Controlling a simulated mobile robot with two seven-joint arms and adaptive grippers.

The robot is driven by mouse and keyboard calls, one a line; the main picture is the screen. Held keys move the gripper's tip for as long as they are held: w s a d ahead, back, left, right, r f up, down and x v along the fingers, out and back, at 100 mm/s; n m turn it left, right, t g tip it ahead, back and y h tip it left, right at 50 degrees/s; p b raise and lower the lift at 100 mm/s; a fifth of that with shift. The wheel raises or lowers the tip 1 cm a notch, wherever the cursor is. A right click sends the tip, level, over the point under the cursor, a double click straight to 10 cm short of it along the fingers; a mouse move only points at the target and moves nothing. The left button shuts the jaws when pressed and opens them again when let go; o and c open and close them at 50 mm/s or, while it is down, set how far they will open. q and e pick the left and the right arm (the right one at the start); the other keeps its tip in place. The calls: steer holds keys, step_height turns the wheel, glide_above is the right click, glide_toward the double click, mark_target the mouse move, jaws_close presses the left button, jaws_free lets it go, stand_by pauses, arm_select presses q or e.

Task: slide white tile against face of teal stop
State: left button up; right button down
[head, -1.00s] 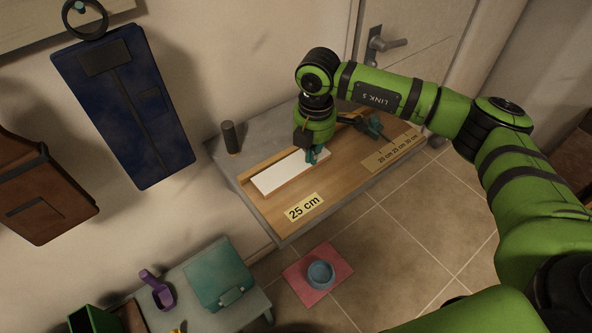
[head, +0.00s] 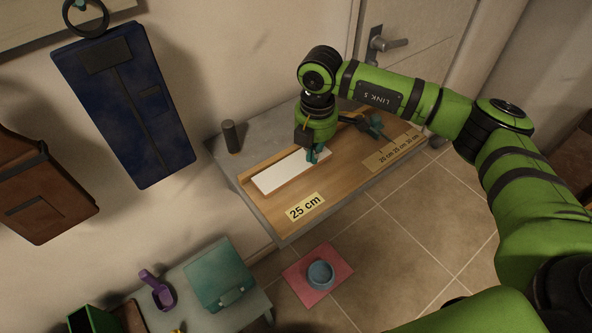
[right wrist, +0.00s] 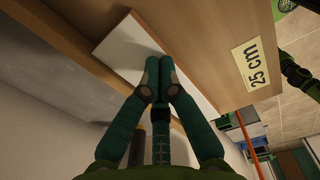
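The white tile (head: 285,173) lies flat on the wooden board (head: 345,173), beside its raised back strip. The tile also shows behind the fingers in the right wrist view (right wrist: 128,48). A teal block (head: 375,123), which looks like the teal stop, stands farther right along the board, with a gap between it and the tile. My right gripper (head: 313,156) points down at the tile's right end. Its teal fingertips (right wrist: 163,82) are together with nothing visible between them. Whether they touch the tile I cannot tell. My left gripper is out of view.
A "25 cm" label (head: 305,206) lies at the board's front left, and a marked scale strip (head: 392,153) at its right. A dark cylinder (head: 231,137) stands on the grey bench behind the board. A pink mat (head: 330,281) with a blue bowl (head: 320,274) is on the floor.

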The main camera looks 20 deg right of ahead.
steer(key=shift+s+d+f, duration=0.1)
steer(key=shift+d+f, duration=0.25)
steer(key=shift+f, duration=0.2)
steer(key=c, duration=1.4)
jaws_free()
steer(key=shift+o, duration=0.2)
steer(key=shift+d+f, duration=0.1)
step_height(320, 180, up, 13)
steer(key=shift+w+a, duration=0.25)
steer(key=shift+a, duration=0.1)
